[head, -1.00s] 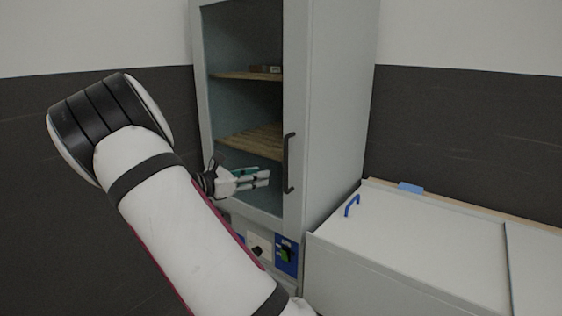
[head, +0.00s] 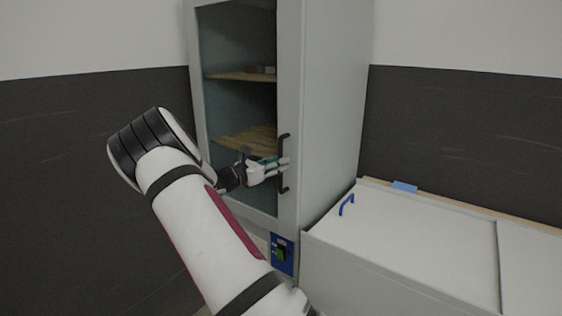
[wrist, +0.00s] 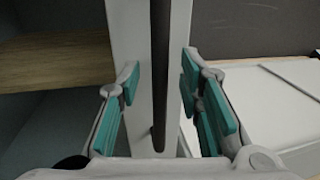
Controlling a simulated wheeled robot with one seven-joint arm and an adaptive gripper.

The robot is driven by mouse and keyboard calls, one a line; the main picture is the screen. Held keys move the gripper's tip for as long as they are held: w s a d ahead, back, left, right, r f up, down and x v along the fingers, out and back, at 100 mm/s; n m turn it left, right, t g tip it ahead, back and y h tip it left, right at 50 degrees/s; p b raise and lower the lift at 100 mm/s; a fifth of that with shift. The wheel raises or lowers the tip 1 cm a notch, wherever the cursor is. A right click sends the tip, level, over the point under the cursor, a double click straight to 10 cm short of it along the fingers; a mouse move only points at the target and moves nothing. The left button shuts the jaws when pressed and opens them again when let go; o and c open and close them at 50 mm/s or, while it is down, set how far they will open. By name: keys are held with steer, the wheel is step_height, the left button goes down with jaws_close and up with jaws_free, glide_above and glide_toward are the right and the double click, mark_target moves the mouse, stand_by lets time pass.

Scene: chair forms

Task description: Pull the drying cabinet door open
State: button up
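The drying cabinet (head: 335,110) is tall and grey, with a glazed door (head: 225,110) that looks closed. Its dark upright bar handle (head: 285,150) is on the door's right stile. My gripper (head: 284,164) is at the lower half of the handle. In the wrist view, the teal-padded fingers of my gripper (wrist: 157,92) are spread apart, one on each side of the handle (wrist: 160,70). Gaps show between the handle and both pads. How deep the handle sits between the fingers is hard to tell.
Wooden shelves (head: 245,138) show behind the glass. A blue panel with a green switch (head: 281,253) is below the door. A low white chest (head: 410,240) with a blue handle (head: 346,204) stands at the right, close to the cabinet.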

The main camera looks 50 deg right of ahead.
steer(key=shift+s+d, duration=0.1)
steer(key=shift+d, duration=0.7)
steer(key=shift+c, duration=0.5)
jaws_close()
steer(key=shift+a, duration=0.1)
